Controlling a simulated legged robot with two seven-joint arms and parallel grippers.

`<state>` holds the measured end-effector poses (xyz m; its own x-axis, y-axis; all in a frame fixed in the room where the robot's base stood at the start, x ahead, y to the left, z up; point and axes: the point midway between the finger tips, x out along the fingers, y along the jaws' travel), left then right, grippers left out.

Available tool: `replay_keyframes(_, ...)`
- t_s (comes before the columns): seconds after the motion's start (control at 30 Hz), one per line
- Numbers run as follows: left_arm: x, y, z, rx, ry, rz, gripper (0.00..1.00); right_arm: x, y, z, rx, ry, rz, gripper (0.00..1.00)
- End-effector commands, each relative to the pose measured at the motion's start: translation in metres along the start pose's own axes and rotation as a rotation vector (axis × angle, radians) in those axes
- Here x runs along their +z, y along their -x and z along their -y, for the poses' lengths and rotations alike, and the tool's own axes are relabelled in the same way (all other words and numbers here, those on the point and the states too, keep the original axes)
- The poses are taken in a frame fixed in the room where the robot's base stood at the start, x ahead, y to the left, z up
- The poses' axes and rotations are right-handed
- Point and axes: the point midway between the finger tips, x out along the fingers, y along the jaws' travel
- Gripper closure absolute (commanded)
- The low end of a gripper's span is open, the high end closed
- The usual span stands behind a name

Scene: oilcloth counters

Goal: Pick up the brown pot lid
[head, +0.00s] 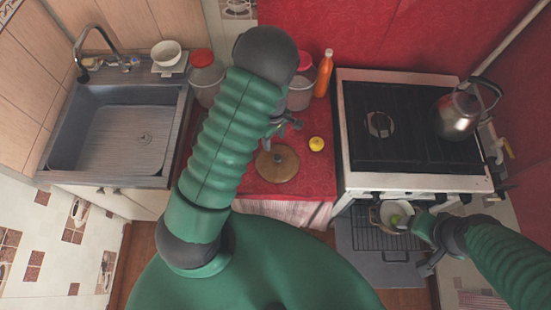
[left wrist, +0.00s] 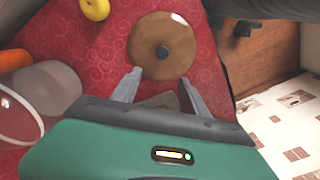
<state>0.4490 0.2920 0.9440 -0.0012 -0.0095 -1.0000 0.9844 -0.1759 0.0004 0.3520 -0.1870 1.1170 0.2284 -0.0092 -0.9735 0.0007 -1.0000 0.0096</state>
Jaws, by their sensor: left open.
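The brown pot lid (head: 284,165) is round with a dark knob in its middle. It lies flat on the red oilcloth counter between the sink and the stove. It also shows in the left wrist view (left wrist: 150,34), just beyond the fingertips. My left gripper (head: 290,124) is above the counter, near the lid's far side in the head view. In the left wrist view it (left wrist: 160,80) is open and empty, with its fingers apart and pointing at the lid. My right gripper (head: 420,226) is low in front of the stove, beside a pot (head: 389,207); its fingers are unclear.
A yellow fruit (head: 317,144) lies right of the lid. An orange bottle (head: 324,74) and red-lidded jars (head: 204,80) stand behind. A stove (head: 412,180) with a kettle (head: 458,114) is on the right, its oven door (head: 370,268) open. A sink (head: 110,132) is on the left.

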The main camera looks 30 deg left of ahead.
Motion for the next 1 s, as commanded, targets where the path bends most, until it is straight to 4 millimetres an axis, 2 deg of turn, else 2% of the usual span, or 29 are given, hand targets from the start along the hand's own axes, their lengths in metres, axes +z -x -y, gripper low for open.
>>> replay_keyframes(0.03, 0.001, -0.013, 0.001, -0.004, -0.001, 0.002, 0.48, -0.001, 0.002, 0.0, 0.0, 0.0, 0.0, 0.25)
replay_keyframes(0.13, 0.004, -0.036, 0.001, -0.004, -0.002, -0.001, 0.48, -0.001, 0.005, 0.0, 0.0, 0.0, 0.0, 0.25)
replay_keyframes(0.37, 0.005, -0.062, 0.001, -0.001, -0.004, 0.0, 0.48, -0.003, 0.011, 0.0, 0.0, -0.001, 0.0, 0.25)
replay_keyframes(0.5, 0.011, -0.086, 0.005, -0.003, -0.003, 0.003, 0.48, -0.006, 0.024, 0.0, 0.0, -0.001, 0.0, 0.25)
replay_keyframes(0.6, 0.008, -0.103, 0.004, 0.0, -0.004, 0.002, 0.48, -0.006, 0.024, 0.0, 0.0, -0.001, -0.001, 0.25)
replay_keyframes(0.87, 0.01, -0.108, 0.002, 0.002, -0.005, 0.0, 0.48, -0.006, 0.023, 0.0, 0.0, 0.0, 0.0, 0.25)
replay_keyframes(1.0, 0.011, -0.108, 0.002, 0.002, -0.005, -0.002, 0.66, -0.005, 0.023, 0.0, 0.0, -0.001, 0.0, 0.25)
